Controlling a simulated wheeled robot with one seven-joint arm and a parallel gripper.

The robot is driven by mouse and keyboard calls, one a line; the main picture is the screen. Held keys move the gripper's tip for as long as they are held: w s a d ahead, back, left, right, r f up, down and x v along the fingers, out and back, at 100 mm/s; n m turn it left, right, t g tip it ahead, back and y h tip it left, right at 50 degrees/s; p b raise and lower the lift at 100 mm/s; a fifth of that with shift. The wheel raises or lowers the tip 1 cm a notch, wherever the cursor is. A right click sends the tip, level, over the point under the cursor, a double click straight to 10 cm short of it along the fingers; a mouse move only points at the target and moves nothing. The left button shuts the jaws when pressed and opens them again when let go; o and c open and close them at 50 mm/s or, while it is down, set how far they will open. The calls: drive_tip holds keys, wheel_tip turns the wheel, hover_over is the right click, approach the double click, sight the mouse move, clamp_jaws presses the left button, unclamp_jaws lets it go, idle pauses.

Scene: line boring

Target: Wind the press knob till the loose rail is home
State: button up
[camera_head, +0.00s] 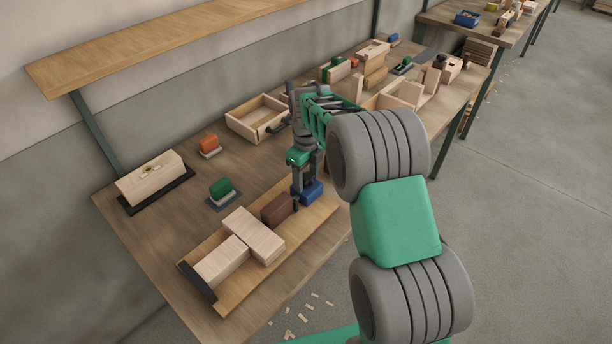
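A press lies on the near bench, with a long wooden base board (221,300), a black end stop (198,283) at its left end and a dark brown block (277,210) further right. Two pale wood pieces lie on the board: one (221,262) by the end stop, and another (254,235) set askew against it, towards the brown block. A blue block (313,191) is at the right part of the press. My gripper (305,197) points down at the blue block, its fingers close to or touching it. The knob is not clear; my gripper and arm hide that area.
A green block (221,187) and an orange block (208,143) stand on small bases behind the press. A pale box on a black mat (157,180) is at the left. An open wooden tray (258,119) and several wooden pieces stand further back. Wood chips lie on the floor.

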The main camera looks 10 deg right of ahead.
sight(306, 177)
drive_tip(key=shift+o, duration=0.8)
wheel_tip(306, 177, up, 7)
drive_tip(key=p, duration=0.4)
drive_tip(key=shift+r, duration=0.1)
